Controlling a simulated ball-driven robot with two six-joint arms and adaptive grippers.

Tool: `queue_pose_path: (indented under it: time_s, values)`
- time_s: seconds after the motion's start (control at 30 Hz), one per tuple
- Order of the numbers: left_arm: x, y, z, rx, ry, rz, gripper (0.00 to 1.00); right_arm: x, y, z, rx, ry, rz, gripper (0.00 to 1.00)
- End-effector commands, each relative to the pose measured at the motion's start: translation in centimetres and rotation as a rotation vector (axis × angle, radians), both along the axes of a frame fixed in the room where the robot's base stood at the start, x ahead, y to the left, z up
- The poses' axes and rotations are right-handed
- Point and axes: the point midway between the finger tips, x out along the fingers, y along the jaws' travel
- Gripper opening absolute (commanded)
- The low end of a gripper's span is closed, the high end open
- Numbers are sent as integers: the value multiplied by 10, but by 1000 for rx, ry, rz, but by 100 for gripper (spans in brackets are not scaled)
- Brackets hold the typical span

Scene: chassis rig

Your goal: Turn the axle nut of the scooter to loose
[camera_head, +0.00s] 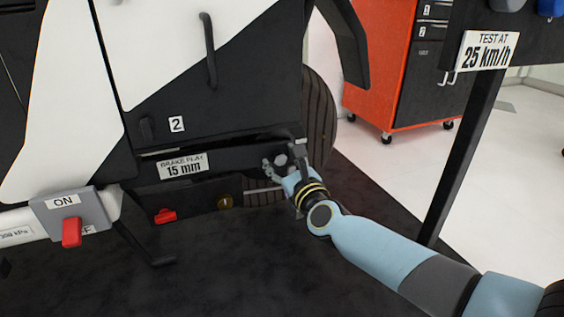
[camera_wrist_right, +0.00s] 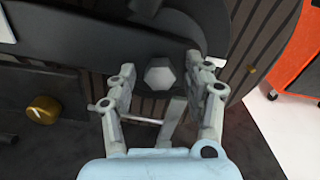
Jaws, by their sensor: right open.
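The axle nut (camera_wrist_right: 160,74) is a grey hexagonal head at the end of the scooter's dark swing arm (camera_wrist_right: 75,48), in front of the wheel. In the head view the nut (camera_head: 281,160) shows small beside my fingers. My right gripper (camera_head: 284,155) is at the nut, its arm coming from the lower right. In the right wrist view the gripper (camera_wrist_right: 158,83) is open, one finger on each side of the nut, with gaps between. The scooter (camera_head: 215,85) stands upright, white and black. My left gripper is not in view.
The wheel (camera_head: 320,115) is just behind the nut. A brass knob (camera_head: 224,201) and a red lever (camera_head: 165,216) sit low on the scooter side. A grey ON switch box (camera_head: 75,211) is at left. A sign post (camera_head: 462,150) and an orange cabinet (camera_head: 378,60) stand right.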

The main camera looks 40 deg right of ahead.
Motion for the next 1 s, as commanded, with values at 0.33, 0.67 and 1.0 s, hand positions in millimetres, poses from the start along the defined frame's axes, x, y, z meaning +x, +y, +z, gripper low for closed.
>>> queue_pose_path:
  time_s: [0.33,0.67,1.0]
  values:
    - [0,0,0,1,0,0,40,0,0,0,0,-1,0,34]
    - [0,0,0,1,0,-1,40,0,0,0,0,-1,0,0]
    - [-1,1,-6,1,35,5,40,0,0,1,-69,15,-1,0]
